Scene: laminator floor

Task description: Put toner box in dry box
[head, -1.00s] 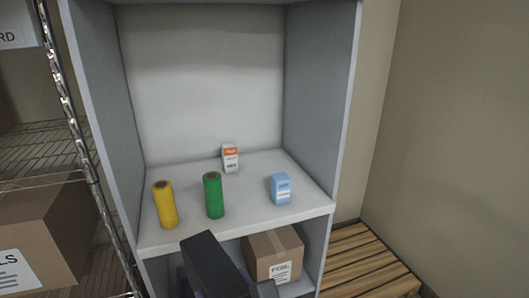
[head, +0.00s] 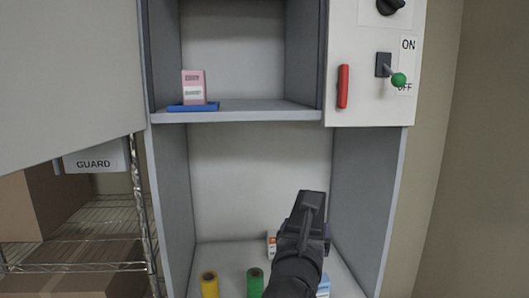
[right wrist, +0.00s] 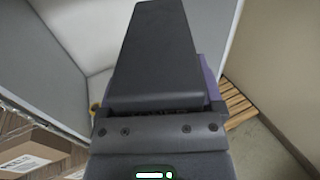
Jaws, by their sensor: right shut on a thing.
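My right gripper (head: 312,200) is raised in front of the lower open bay of the cabinet, below the upper compartment. It is shut on a purple box (head: 327,236), mostly hidden behind the fingers. A purple edge of this box (right wrist: 210,78) also shows in the right wrist view. I cannot read its label, so I cannot confirm it is the toner box. The upper compartment (head: 285,114), apparently the dry box, stands open with its grey door (head: 65,75) swung to the left. My left gripper is not in view.
A red handle (head: 343,87) and a green-tipped switch (head: 398,80) are to the right. Yellow (head: 209,284) and green (head: 255,283) rolls stand below.

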